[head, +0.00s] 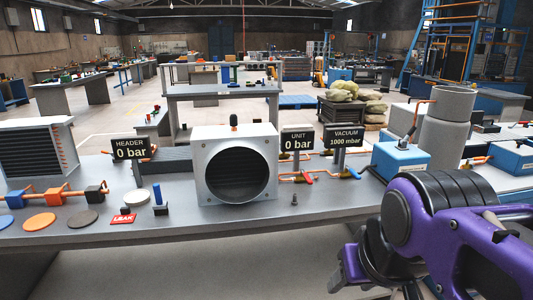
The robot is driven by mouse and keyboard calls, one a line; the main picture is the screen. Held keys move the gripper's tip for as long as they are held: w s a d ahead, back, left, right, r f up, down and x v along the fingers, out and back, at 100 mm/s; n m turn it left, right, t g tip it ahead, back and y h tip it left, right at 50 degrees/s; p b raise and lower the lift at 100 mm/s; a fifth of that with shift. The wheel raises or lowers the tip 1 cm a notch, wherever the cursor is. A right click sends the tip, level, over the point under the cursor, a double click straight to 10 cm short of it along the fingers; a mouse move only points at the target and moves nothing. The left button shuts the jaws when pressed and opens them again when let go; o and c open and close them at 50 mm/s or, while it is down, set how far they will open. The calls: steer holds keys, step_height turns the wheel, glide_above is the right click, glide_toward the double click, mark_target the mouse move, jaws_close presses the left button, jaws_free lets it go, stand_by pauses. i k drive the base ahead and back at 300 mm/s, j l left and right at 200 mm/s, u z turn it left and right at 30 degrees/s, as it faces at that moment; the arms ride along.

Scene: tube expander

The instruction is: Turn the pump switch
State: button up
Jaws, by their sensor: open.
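A blue box with a pale top (401,158), which looks like the pump, stands at the right end of the bench. A small dark upright part (409,133) with an orange pipe rises from its top. I cannot tell which part is the switch. My gripper (343,272) is open at the lower right, in front of the bench edge and below the blue box, apart from it. My purple arm covers part of the view there. A sign reading "VACUUM 1000 mbar" (343,137) stands left of the blue box.
A white unit with a round opening (235,165) stands mid-bench. Signs read "UNIT 0 bar" (297,139) and "HEADER 0 bar" (130,149). Red (307,178) and blue (351,172) valve handles sit near the signs. A grey cylinder (449,118) stands behind the blue box. The front right bench is mostly clear.

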mark_target(409, 133)
steer(key=i+l, duration=0.2)
steer(key=l, duration=0.2)
steer(key=i+l+u, duration=0.1)
steer(key=l, duration=0.25)
steer(key=i+l, duration=0.3)
steer(key=i+l+u, duration=0.15)
steer(key=l, duration=0.35)
steer(key=i+l, duration=0.2)
steer(key=l, duration=0.2)
steer(key=i+l, duration=0.15)
steer(key=l, duration=0.25)
steer(key=i+l, duration=0.2)
steer(key=l, duration=0.2)
steer(key=i+l, duration=0.2)
steer(key=l, duration=0.2)
steer(key=k+l+z, duration=0.25)
steer(key=l, duration=0.15)
steer(key=i+u, duration=0.25)
steer(key=i, duration=0.25)
